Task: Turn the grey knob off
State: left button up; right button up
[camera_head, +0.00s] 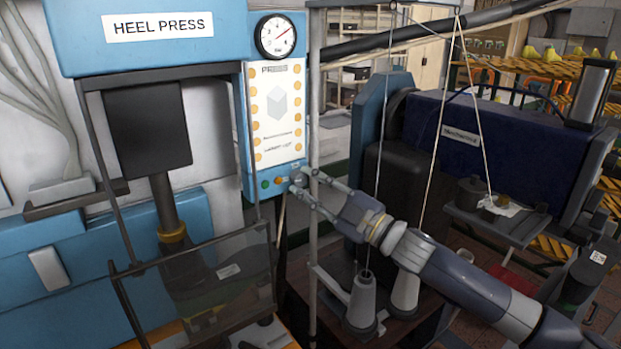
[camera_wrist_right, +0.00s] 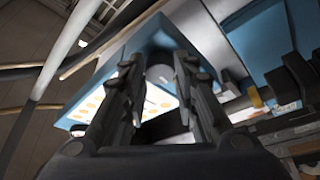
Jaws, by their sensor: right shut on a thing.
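The blue control panel (camera_head: 249,150) of the heel press carries a row of small controls along its lower edge. My right gripper (camera_head: 298,179) reaches in from the right, its fingertips at the right end of that row. In the right wrist view, the grey knob (camera_wrist_right: 160,76) shows as a pale round end between the two dark fingers of my right gripper (camera_wrist_right: 157,88). The fingers are closed around it, one on each side. In the head view the fingertips largely cover the knob, and its turn angle cannot be made out. My left gripper is in neither view.
A round gauge (camera_head: 275,36) is above the panel. A clear guard (camera_head: 240,268) stands at lower left. A thin upright post (camera_head: 314,110) and hanging cords are close to my right arm.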

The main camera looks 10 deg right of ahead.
jog(key=shift+r+n+g+p, duration=0.2)
jog(key=shift+n+g+p, duration=0.3)
jog(key=shift+n+p, duration=0.45)
jog(key=shift+n, duration=0.25)
jog(key=o, duration=1)
jog(key=shift+w+f, duration=0.1)
jog(key=shift+o, duration=0.2)
jog(key=shift+s+d+f, duration=0.2)
jog(key=shift+s+d, duration=0.15)
jog(key=v, duration=1.1)
